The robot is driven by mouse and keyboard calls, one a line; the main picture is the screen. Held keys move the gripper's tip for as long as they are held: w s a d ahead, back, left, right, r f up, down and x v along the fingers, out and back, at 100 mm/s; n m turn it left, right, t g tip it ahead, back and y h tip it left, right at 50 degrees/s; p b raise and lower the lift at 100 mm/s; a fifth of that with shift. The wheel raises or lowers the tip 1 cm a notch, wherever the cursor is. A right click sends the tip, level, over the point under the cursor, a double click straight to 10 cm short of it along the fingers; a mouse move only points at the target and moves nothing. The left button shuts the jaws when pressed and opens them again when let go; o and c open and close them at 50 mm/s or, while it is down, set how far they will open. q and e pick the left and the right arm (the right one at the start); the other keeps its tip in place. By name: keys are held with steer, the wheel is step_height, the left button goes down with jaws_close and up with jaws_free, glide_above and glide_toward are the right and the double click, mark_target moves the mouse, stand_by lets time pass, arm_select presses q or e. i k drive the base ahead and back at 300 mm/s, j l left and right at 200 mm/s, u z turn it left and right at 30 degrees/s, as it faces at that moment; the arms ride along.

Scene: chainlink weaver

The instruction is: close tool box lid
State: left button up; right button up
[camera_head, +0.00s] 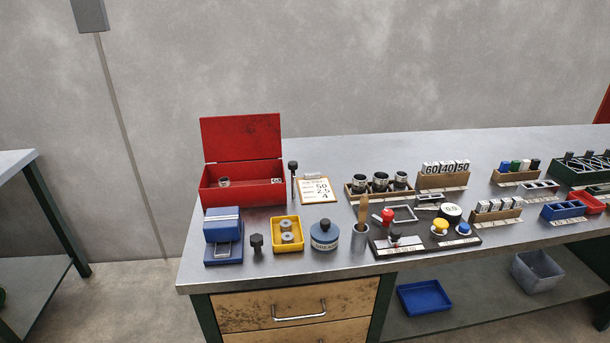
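The red tool box (243,193) stands at the back left of the grey workbench. Its lid (241,138) is up, standing nearly vertical along the box's back edge. A small metal cylinder (224,181) and a small light piece at the right end show inside the box. Neither of my grippers is in the head view.
A blue block device (223,236), a yellow tray (286,235) and a blue grease tin (325,235) stand in front of the box. A dark upright tool (294,181) and a number card (318,190) are just to its right. Racks and parts crowd the bench (420,153) further right.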

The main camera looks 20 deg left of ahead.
mark_target(255, 136)
steer(key=u, duration=2.5)
steer(key=i+j+u, duration=0.2)
steer(key=i, duration=0.25)
steer(key=i+j+u, duration=0.25)
steer(key=i, duration=0.2)
steer(key=i+u, duration=0.2)
steer(key=i, duration=0.2)
steer(key=i+l+z, duration=0.2)
steer(key=i+z, duration=1.1)
steer(key=i+j+z, duration=0.2)
steer(key=z, duration=0.2)
steer(key=i+l, duration=0.1)
steer(key=i, duration=0.5)
steer(key=i+l, duration=0.15)
steer(key=i, duration=0.4)
steer(key=i+l, duration=0.1)
steer(key=i, duration=0.5)
steer(key=i+z, duration=0.25)
steer(key=z, duration=0.15)
steer(key=i+j+z, duration=0.2)
steer(key=z, duration=0.15)
steer(key=i+j+z, duration=0.25)
steer(key=z, duration=0.15)
